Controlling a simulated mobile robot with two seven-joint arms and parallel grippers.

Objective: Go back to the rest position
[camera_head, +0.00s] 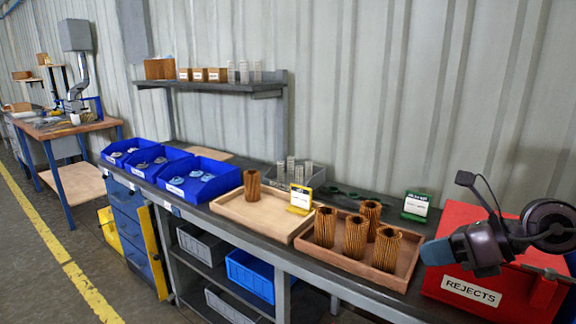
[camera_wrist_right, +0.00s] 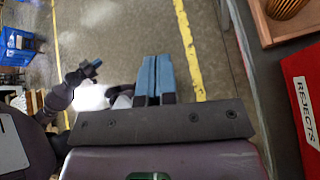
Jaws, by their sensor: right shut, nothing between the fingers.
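My right gripper (camera_head: 437,252) is at the right of the head view, in front of the red rejects box and above the bench's front edge. Its blue fingers (camera_wrist_right: 156,78) are together and empty in the right wrist view, over bare floor. What appears to be my left gripper (camera_wrist_right: 92,69) shows small at the left of that view; its finger gap is too small to judge. It is outside the head view.
The red rejects box (camera_head: 473,220) is close to my right gripper. A brown tray (camera_head: 345,262) holds several pleated cartridges (camera_head: 355,237). A pale tray (camera_head: 270,217) holds one cartridge (camera_head: 252,186). Blue bins (camera_head: 208,190) stand farther left. The floor (camera_head: 30,270) in front is clear.

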